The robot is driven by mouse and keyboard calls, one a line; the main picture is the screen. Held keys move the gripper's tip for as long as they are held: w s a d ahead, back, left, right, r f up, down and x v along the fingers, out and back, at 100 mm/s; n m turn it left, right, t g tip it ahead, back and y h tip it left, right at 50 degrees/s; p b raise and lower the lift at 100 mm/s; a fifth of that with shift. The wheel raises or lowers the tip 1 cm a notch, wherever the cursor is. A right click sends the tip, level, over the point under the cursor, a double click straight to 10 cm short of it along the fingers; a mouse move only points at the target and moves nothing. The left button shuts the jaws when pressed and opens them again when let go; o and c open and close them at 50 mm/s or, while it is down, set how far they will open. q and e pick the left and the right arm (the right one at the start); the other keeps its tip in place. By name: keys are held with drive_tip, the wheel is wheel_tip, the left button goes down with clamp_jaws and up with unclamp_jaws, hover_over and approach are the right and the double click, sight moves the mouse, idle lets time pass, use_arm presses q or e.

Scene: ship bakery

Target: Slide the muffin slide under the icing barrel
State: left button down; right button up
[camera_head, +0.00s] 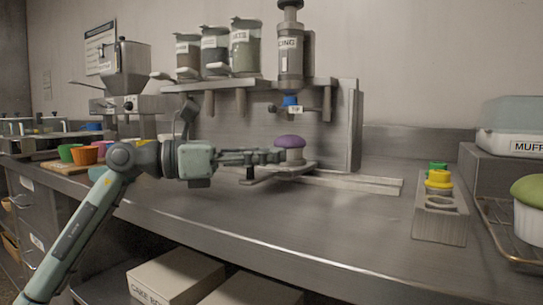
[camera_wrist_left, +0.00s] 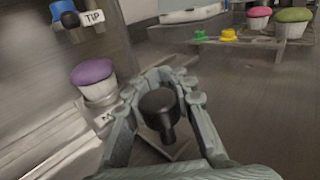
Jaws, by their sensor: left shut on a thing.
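The icing barrel (camera_head: 291,52), a grey cylinder with a label, stands upright in the wall rack. Its blue nozzle (camera_head: 290,101) and TIP label point down; the nozzle also shows in the left wrist view (camera_wrist_left: 62,10). The muffin slide (camera_head: 262,176) is a grey plate on rails below, carrying a purple-topped muffin (camera_head: 290,142). The muffin appears below the nozzle in the head view; exact depth alignment is unclear. My left gripper (camera_head: 280,156) is shut on the slide's dark knob (camera_wrist_left: 158,103), beside the muffin. My right gripper is out of view.
Metal rails (camera_head: 350,182) run right along the counter. A holder (camera_head: 440,222) with yellow and green tips stands to the right, near a wire rack (camera_head: 497,232) with a green-topped muffin (camera_head: 530,205). Topping jars (camera_head: 245,47) line the shelf. Coloured cups (camera_head: 84,155) stand at left.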

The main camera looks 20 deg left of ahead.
use_arm(q)
drive_tip(key=c, duration=1.3)
unclamp_jaws()
drive_tip(key=v, duration=1.2)
drive_tip(key=shift+s, duration=0.1)
